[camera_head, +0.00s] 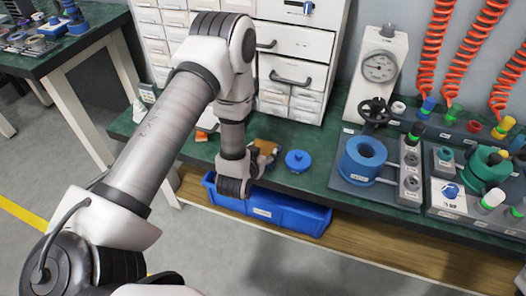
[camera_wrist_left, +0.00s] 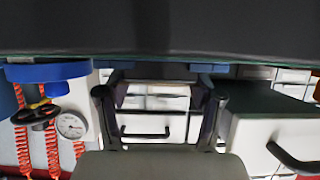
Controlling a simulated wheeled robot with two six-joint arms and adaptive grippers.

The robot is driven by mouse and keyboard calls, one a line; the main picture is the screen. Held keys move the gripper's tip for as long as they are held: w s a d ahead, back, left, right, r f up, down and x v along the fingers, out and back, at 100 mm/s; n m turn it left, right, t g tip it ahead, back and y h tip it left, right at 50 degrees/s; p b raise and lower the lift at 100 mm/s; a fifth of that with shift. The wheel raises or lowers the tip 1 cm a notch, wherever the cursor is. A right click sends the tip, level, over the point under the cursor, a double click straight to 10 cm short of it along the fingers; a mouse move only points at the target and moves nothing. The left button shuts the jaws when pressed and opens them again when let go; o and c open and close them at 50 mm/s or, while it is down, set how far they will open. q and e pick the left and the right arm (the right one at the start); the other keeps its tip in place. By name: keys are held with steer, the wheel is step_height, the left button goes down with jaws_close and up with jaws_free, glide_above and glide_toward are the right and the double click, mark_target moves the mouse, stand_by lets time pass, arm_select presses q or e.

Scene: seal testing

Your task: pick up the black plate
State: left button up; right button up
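I cannot make out a black plate for certain in either view. My left gripper (camera_head: 265,158) is low over the front of the green table, beside a small brown object (camera_head: 267,146), and is partly hidden by its own wrist. In the left wrist view, its two fingers (camera_wrist_left: 160,98) stand well apart with nothing visible between them. A broad dark surface (camera_wrist_left: 160,28) fills the top of that view; I cannot tell what it is. My right gripper is not in view.
A blue round lid-like part (camera_head: 298,160) lies right of the left gripper. A blue bin (camera_head: 290,214) sits below the table edge. A white drawer cabinet (camera_head: 300,42) stands behind. A gauge stand (camera_head: 380,68) and a blue ring (camera_head: 362,160) are further right.

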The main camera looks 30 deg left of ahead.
arm_select(q)
steer(key=c, duration=0.8)
steer(key=shift+c, duration=0.2)
